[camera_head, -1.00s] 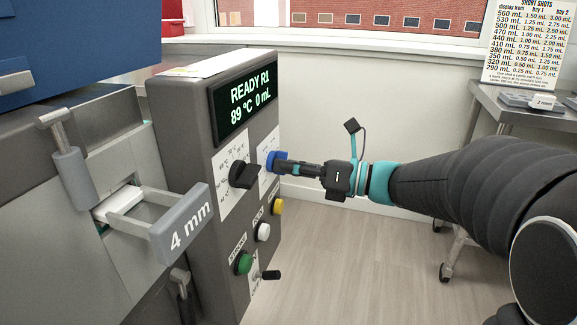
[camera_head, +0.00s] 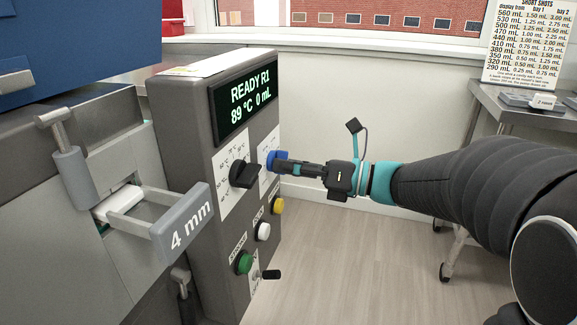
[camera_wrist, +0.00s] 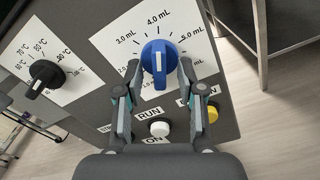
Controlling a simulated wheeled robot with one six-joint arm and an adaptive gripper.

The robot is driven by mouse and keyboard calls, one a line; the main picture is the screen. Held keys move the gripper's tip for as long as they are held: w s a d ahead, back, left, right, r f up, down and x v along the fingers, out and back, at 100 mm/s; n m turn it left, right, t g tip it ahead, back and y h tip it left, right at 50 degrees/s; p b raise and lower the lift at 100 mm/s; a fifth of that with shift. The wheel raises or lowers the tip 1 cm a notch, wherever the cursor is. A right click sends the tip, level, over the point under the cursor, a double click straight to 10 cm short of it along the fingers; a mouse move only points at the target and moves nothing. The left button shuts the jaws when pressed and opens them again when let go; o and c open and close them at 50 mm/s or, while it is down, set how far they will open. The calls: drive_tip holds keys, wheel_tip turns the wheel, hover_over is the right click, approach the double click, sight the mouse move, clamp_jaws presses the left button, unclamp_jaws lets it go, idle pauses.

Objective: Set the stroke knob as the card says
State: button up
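The stroke knob is a blue knob (camera_wrist: 158,58) on a white dial plate (camera_wrist: 112,45) marked in mL, with 3.0, 4.0 and 5.0 around its upper side. Its ridge runs roughly up and down in the wrist view, near the 4.0 side; I cannot read its exact setting. My gripper (camera_wrist: 160,76) has one finger on each side of the knob, spread apart; I cannot tell whether they touch it. The head view shows my gripper (camera_head: 283,164) at the blue knob (camera_head: 273,159).
The display (camera_head: 244,100) reads READY R1, 89 °C, 0 mL. A black temperature knob (camera_head: 244,174) sits left of the blue one. White (camera_head: 263,232), yellow (camera_head: 278,206) and green (camera_head: 243,262) buttons lie below. A handle marked 4 mm (camera_head: 182,228) juts out at left.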

drive_tip(key=v, duration=1.1)
drive_tip(key=shift+d, duration=0.4)
drive_tip(key=shift+s, duration=0.1)
